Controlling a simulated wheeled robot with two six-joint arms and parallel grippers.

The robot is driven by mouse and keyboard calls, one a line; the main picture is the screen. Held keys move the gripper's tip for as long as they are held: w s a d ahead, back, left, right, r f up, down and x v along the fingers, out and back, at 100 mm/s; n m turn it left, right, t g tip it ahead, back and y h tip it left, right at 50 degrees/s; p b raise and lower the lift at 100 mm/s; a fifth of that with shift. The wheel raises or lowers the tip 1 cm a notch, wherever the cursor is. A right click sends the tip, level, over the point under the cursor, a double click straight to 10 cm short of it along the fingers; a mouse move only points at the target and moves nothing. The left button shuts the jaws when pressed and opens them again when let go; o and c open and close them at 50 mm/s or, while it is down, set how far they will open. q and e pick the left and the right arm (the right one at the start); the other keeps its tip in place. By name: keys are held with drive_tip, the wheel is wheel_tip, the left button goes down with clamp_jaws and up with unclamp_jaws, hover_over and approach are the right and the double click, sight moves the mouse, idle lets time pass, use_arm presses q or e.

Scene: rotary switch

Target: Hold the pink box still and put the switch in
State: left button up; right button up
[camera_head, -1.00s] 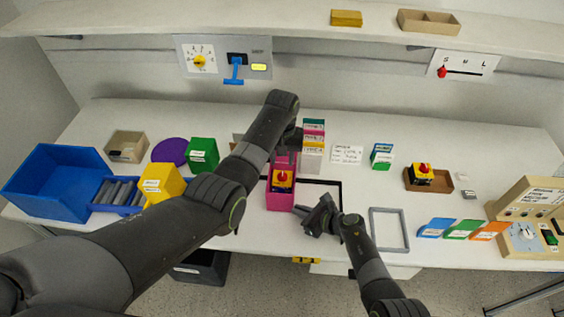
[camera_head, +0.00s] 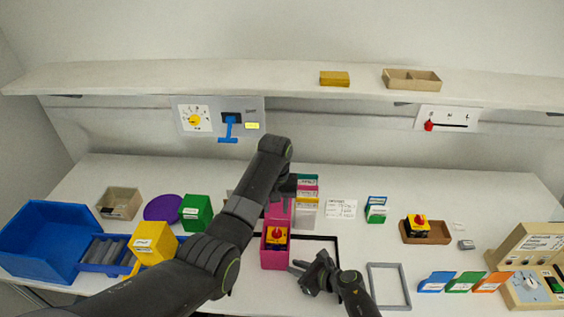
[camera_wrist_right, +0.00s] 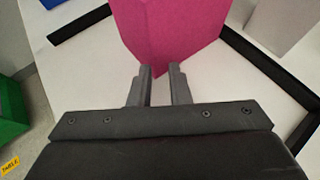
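The pink box (camera_head: 274,260) stands on the table in the middle of the head view. A yellow switch with a red knob (camera_head: 277,234) sits in its top, apparently upright; I cannot tell how deep it is seated. My left gripper (camera_head: 281,196) is over the far end of the box; its fingertips are hidden, so its grip is unclear. My right gripper (camera_head: 298,268) is just right of the box's near end.
A second yellow and red switch (camera_head: 417,224) sits in a brown tray (camera_head: 440,236) at right. A black frame (camera_head: 325,237) and a grey frame (camera_head: 404,285) lie on the table. A yellow box (camera_head: 154,242) stands left.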

drive_tip(key=o, duration=0.4)
drive_tip(key=shift+w+a+f, duration=0.1)
drive_tip(key=shift+w, duration=0.25)
drive_tip(key=shift+s, duration=0.25)
